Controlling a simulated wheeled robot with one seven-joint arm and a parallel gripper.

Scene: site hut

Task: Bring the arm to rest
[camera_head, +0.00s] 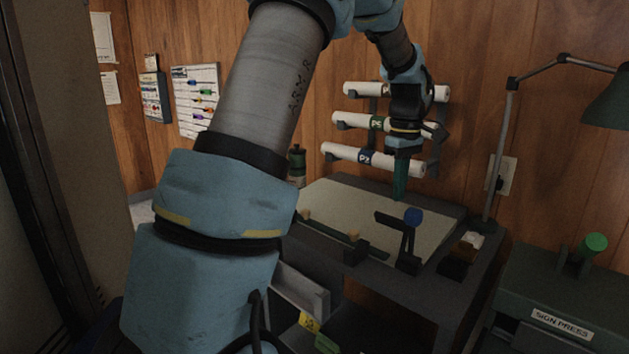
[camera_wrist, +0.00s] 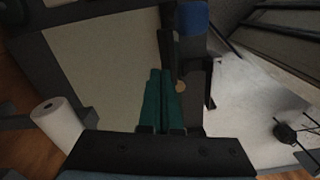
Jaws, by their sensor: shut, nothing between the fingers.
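My arm rises from the lower left of the head view and bends over toward the desk at the back. My gripper (camera_head: 400,190) points down above the far part of the drawing board (camera_head: 345,208). Its teal fingers also show in the wrist view (camera_wrist: 162,88), side by side and shut, with nothing between them. Whether the fingertips touch the board cannot be told.
Paper rolls (camera_head: 375,160) hang on a wall rack behind my gripper. A lamp (camera_head: 610,100) stands at the right. The sign press (camera_head: 560,300) with a green knob (camera_head: 595,243) is at the lower right. A dark bottle (camera_head: 297,165) stands behind the board's left side.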

